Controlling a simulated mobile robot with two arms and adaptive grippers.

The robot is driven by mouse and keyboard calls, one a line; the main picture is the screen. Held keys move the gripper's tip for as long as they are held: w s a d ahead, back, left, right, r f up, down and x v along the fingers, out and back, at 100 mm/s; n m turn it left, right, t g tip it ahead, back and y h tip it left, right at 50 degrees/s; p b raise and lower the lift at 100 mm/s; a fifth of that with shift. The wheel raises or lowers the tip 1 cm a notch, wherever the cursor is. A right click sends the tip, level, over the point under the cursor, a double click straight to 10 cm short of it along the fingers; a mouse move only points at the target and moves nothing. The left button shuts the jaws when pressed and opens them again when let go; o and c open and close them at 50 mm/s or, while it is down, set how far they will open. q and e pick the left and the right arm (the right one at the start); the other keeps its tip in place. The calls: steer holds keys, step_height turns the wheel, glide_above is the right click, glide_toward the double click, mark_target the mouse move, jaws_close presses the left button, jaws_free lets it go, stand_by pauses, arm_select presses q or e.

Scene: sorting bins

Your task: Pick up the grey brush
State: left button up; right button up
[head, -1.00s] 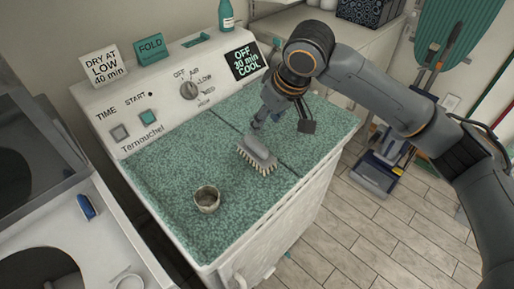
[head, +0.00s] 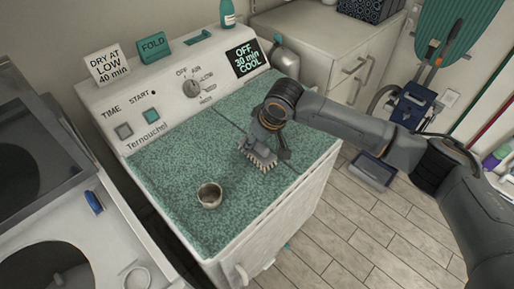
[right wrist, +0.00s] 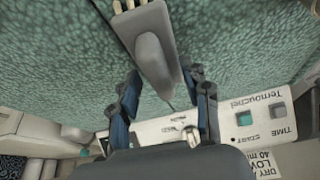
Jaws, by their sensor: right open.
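The grey brush (head: 259,158) lies bristles-down on the green speckled top of the white dryer (head: 180,165). My right gripper (head: 266,140) is over it and partly hides it in the head view. In the right wrist view, the brush (right wrist: 151,50) shows its smooth grey back and a few pale bristles at the top edge. The open blue-grey fingers of my right gripper (right wrist: 161,82) stand on either side of its near end, with space on both sides. I cannot tell whether they are down at its height. My left gripper is not in view.
A small round metal cup (head: 209,196) stands left of the brush on the dryer. The dryer's control panel (head: 190,88) rises behind, with signs and a teal bottle (head: 227,14). A washer (head: 75,235) stands at left. The speckled top between cup and panel is clear.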

steer(key=shift+c, duration=0.9)
jaws_close()
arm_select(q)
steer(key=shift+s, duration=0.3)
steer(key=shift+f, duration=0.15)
arm_select(e)
steer(key=shift+r, duration=0.15)
steer(key=shift+r+b, duration=0.55)
arm_select(q)
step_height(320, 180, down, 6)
steer(key=b, duration=0.4)
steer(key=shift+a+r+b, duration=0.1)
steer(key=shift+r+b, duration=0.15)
steer(key=shift+b, duration=0.05)
arm_select(e)
steer(key=s+d+r, duration=0.1)
steer(key=s+r, duration=1)
steer(key=s, duration=0.3)
steer(key=shift+r, duration=0.4)
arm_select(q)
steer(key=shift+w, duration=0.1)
arm_select(e)
steer(key=shift+d, duration=0.1)
